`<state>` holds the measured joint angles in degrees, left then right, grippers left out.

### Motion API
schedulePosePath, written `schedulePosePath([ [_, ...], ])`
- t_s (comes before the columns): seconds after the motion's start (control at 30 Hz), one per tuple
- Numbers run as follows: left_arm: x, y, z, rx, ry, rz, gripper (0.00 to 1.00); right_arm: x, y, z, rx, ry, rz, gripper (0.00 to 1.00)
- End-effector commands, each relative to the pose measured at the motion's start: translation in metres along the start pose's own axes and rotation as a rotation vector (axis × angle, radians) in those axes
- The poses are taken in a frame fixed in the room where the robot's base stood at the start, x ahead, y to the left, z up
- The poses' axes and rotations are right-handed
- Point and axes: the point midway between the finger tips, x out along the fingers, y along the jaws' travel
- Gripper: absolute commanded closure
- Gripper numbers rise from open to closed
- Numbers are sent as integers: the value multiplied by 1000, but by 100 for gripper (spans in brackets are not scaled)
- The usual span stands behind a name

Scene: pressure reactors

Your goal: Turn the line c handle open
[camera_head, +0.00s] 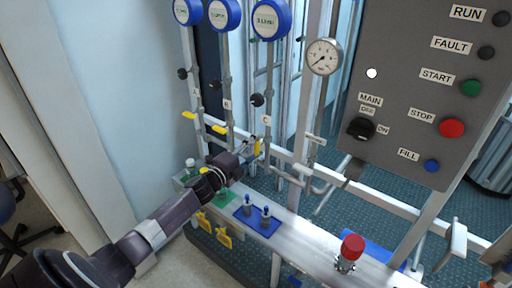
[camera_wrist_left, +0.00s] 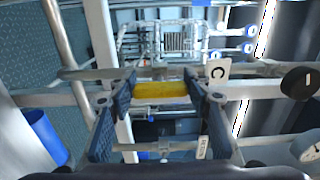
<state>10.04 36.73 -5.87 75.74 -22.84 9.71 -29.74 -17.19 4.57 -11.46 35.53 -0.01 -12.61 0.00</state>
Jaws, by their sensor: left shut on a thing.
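The line C handle (camera_head: 256,148) is a yellow lever on the third vertical pipe, below the C label (camera_head: 265,120). It looks nearly upright in the head view, roughly along its pipe. My left gripper (camera_head: 250,149) reaches it from the lower left and is shut on it. In the left wrist view the yellow handle (camera_wrist_left: 160,91) lies across between the two fingers of my left gripper (camera_wrist_left: 160,96), beside the C tag (camera_wrist_left: 218,72). The handle's ends are partly hidden by the fingers. My right gripper is not in view.
The yellow handles of line A (camera_head: 188,115) and line B (camera_head: 219,129) stick out sideways to the left. A control panel (camera_head: 405,110) stands at the right. Below, a bench (camera_head: 305,240) carries blue trays, small bottles and a red-capped part (camera_head: 352,247).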

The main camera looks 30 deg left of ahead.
Motion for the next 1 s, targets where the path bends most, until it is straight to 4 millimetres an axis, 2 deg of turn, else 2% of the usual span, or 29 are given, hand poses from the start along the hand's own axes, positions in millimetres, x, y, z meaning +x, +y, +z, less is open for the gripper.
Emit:
schedulePosePath([
  [0.4, 0, 1, 0, -11, -1, 1, 79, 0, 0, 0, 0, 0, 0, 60],
  [0.43, 0, 1, 0, -10, -1, 1, 51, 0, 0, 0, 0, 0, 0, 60],
  [0.57, 0, 1, 0, -9, -1, 1, 37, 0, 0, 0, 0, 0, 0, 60],
  [0.87, -1, 0, 0, -7, 0, 1, 36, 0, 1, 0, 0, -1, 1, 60],
  [1.0, -9, 2, 0, -7, 0, 2, 36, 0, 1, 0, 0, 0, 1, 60],
])
